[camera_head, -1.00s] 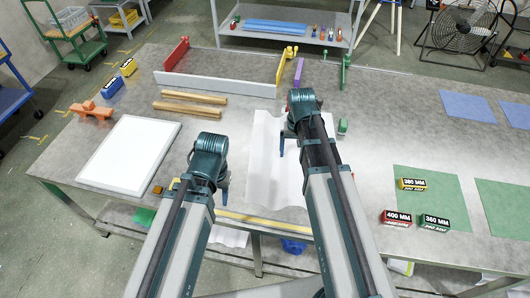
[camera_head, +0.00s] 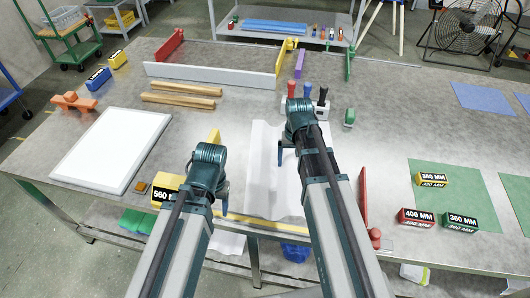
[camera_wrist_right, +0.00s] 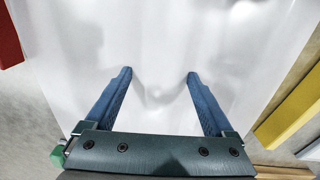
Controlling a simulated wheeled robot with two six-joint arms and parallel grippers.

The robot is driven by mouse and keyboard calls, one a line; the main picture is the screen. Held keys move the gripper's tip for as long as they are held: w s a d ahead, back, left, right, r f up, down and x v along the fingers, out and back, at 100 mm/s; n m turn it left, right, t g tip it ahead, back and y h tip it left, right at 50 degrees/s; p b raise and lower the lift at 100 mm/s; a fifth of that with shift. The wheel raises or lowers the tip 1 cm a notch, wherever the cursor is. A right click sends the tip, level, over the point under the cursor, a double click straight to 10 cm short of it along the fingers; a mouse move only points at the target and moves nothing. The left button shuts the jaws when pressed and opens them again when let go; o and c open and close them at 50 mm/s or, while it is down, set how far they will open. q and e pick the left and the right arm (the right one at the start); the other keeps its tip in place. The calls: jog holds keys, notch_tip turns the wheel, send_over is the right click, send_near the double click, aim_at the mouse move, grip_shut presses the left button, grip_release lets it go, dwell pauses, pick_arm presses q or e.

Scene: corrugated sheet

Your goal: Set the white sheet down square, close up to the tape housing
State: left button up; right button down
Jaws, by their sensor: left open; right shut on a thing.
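The white sheet (camera_head: 262,160) lies on the table between my arms, with long soft ridges; my right arm covers part of it. My right gripper (camera_wrist_right: 159,78) is shut on the sheet, with a raised fold between its blue fingers in the right wrist view. My left gripper (camera_head: 223,190) is open and empty, just left of the sheet. I cannot tell for certain which object is the tape housing. A yellow strip (camera_head: 268,229) runs along the table's front edge, partly hidden by my left arm.
A white panel (camera_head: 112,150) lies left.

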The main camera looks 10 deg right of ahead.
aim_at(265, 159)
pick_arm(q)
jog(key=shift+o, duration=0.3)
pick_arm(e)
jog(key=shift+w+a+n, duration=0.15)
jog(key=shift+a+n, duration=0.05)
jog(key=shift+n, duration=0.2)
jog(key=w+a+r+n+p, duration=0.1)
jog(key=a+n, duration=0.1)
jog(key=n, duration=0.2)
jog(key=w+a+r+n+p, duration=0.1)
jog(key=a+n, duration=0.1)
jog(key=n, duration=0.2)
jog(key=w+a+r+n+p, duration=0.1)
jog(key=w+a+n+p, duration=0.1)
jog(key=n, duration=0.3)
jog(key=shift+a+r, duration=0.4)
jog(key=shift+a, duration=0.05)
pick_arm(q)
jog(key=shift+r, duration=2)
pick_arm(e)
jog(key=shift+w+a+r+n, duration=0.15)
jog(key=shift+a+n, duration=0.45)
jog(key=shift+n, duration=0.6)
pick_arm(q)
jog(key=shift+r, duration=0.1)
pick_arm(e)
jog(key=shift+r, duration=0.1)
